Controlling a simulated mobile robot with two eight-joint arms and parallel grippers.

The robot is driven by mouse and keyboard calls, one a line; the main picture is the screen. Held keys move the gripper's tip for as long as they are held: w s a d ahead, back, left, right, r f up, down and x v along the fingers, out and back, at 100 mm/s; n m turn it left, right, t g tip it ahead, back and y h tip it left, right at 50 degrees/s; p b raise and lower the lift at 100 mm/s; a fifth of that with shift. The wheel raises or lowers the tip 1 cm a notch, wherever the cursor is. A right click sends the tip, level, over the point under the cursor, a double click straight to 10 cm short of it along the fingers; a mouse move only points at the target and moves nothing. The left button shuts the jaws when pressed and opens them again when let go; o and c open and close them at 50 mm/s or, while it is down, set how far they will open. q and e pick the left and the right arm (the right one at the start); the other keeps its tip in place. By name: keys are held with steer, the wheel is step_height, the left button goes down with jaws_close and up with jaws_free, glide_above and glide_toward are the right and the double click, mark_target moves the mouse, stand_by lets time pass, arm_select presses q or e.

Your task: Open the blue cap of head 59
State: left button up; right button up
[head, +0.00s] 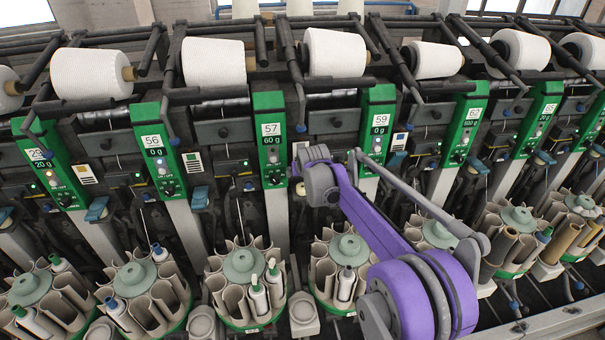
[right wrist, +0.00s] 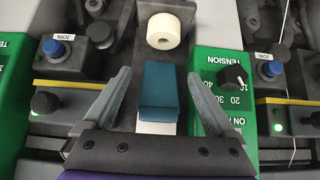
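The panel of head 59 (head: 378,125) is green and stands just right of my right gripper (head: 310,158) in the head view. In the right wrist view, a teal-blue cap (right wrist: 158,90) sits in the middle, on a dark housing with a white part below it. My right gripper (right wrist: 157,76) is open, with one finger on each side of the cap and visible gaps to it. In the head view my wrist and gripper hide this cap. My left gripper is not in view.
In the right wrist view, a green panel (right wrist: 222,95) with a black tension knob (right wrist: 234,77) lies close to the right finger. A white spool (right wrist: 166,30) is above the cap. A blue join button (right wrist: 53,48) is at the left.

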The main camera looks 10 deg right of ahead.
steer(key=v, duration=1)
steer(key=shift+s+r+b, duration=0.25)
steer(key=shift+s+b, duration=0.05)
